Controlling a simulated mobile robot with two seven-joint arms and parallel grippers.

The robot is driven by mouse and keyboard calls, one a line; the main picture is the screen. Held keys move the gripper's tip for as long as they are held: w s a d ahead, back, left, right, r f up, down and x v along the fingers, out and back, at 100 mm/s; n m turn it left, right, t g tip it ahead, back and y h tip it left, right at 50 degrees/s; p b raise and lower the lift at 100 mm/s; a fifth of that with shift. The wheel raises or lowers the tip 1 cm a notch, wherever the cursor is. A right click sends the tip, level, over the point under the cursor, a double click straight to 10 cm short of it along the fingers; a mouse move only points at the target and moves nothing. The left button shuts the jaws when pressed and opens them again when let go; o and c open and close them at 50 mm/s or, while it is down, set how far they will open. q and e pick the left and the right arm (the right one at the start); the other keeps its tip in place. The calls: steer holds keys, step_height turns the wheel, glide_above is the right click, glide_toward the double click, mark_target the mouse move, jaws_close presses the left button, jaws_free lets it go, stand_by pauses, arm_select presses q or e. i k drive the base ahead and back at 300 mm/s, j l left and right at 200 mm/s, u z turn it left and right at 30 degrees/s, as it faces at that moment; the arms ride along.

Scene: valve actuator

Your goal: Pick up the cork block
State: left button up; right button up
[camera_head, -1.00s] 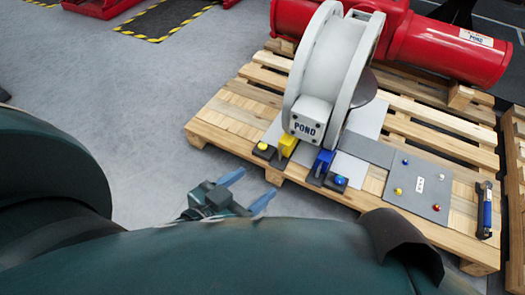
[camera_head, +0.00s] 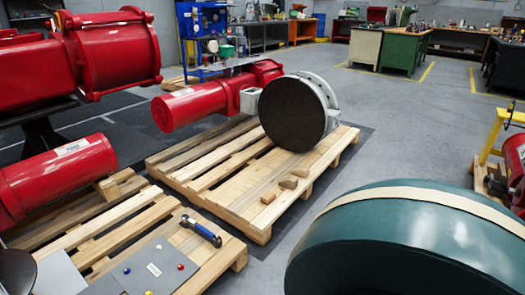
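Three small tan blocks lie on the far wooden pallet (camera_head: 190,168), near its front right edge. The nearest block (camera_head: 268,198) is the lightest. A browner block (camera_head: 288,184) lies just behind it, and another block (camera_head: 300,172) is farther back, close to the dark round valve face. They are too small for me to tell which one is cork. Neither of my grippers shows in this view, so no gripper is seen near the blocks.
A red actuator (camera_head: 200,106) with a dark valve disc (camera_head: 292,112) rests on the far pallet. A blue-handled tool (camera_head: 201,231) and a grey plate (camera_head: 170,262) lie on the near pallet. Grey floor (camera_head: 385,125) is open beyond the pallet.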

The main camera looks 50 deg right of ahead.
mark_target(269, 197)
steer(key=z, duration=1.85)
